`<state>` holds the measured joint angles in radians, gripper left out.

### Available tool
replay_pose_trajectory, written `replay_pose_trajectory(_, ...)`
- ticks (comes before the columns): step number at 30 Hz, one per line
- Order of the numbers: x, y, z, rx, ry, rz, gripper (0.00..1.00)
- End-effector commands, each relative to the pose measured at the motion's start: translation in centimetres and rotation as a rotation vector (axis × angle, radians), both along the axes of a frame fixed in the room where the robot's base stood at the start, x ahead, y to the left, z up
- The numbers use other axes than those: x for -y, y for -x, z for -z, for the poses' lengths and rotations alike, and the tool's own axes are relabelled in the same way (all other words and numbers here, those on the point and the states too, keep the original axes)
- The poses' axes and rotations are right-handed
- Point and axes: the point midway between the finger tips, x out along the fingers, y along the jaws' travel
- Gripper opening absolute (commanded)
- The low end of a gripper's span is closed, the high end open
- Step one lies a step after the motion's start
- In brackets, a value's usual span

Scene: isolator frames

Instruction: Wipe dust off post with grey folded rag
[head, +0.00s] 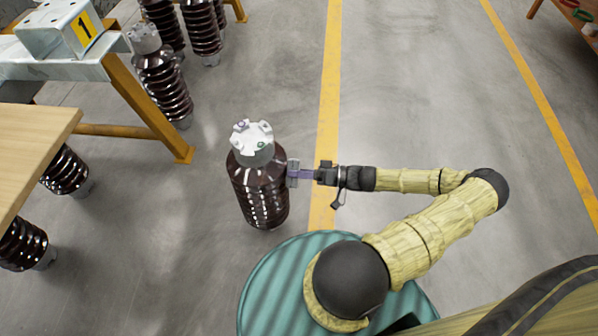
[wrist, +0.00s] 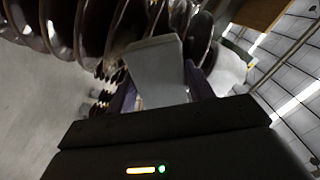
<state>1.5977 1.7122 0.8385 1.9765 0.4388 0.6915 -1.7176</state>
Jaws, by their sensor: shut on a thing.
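The post (head: 262,198) is a dark brown, glossy ribbed insulator with a light grey metal cap. It stands upright on the floor, left of my gripper in the head view. Its ribs (wrist: 95,30) fill the top of the wrist view. My gripper (head: 303,174) is shut on the grey folded rag (wrist: 155,68), a flat pale grey piece between the purple fingers. In the head view the rag (head: 293,173) is at the post's right side, at upper body height. Whether it touches the ribs or is just short of them, I cannot tell. No dust is clearly discernible.
Several similar insulators (head: 162,82) stand at the upper left and under the tables. A table with a yellow leg (head: 150,108) and a wooden tabletop (head: 30,150) are on the left. Yellow lines (head: 329,90) mark the grey floor. Floor to the right is clear.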

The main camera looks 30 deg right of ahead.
Motion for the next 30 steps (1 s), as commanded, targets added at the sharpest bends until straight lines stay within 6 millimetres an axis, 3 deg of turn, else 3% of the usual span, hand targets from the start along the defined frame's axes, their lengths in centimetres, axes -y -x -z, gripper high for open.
replay_pose_trajectory(16,-0.1,0.1,3.5,-0.003,-0.001,-0.004,0.34)
replay_pose_trajectory(30,0.0,0.1,4.0,-0.001,-0.001,-0.003,0.34)
